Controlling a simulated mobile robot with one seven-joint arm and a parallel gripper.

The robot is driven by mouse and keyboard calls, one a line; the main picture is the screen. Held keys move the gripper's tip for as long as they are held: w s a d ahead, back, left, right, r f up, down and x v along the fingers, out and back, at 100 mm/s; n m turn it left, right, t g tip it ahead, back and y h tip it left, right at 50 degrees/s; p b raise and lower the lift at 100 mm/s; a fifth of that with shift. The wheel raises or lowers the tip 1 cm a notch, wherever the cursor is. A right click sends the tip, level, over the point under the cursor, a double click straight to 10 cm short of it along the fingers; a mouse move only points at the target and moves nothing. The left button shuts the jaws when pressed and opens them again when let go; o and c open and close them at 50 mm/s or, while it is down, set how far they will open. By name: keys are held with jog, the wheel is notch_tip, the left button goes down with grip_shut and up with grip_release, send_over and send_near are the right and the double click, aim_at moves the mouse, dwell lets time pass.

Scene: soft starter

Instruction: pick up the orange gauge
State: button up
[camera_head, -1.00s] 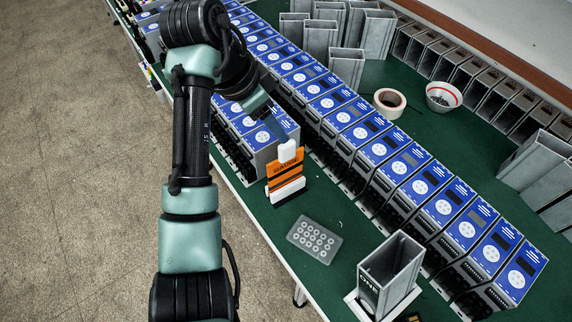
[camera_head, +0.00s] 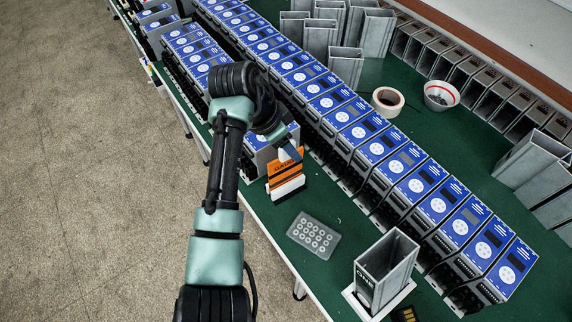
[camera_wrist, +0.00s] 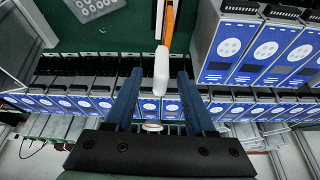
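The orange gauge (camera_head: 284,171) stands upright on the green bench in the head view, with a black-lettered orange body and white lower part. In the wrist view, my gripper (camera_wrist: 159,75) is open, with two blue fingers apart. The gauge's white end (camera_wrist: 161,72) lies between the fingers, with a gap on each side. Its orange edge (camera_wrist: 169,18) runs up to the top of the picture.
Blue-faced soft starter units (camera_head: 377,150) stand in a long row close beside the gauge. A grey perforated block (camera_head: 313,236) lies nearer on the bench, and a grey open housing (camera_head: 387,265) stands at the front. A tape roll (camera_head: 388,101) and white bowl (camera_head: 441,96) are behind.

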grip_shut()
dwell(1.2)
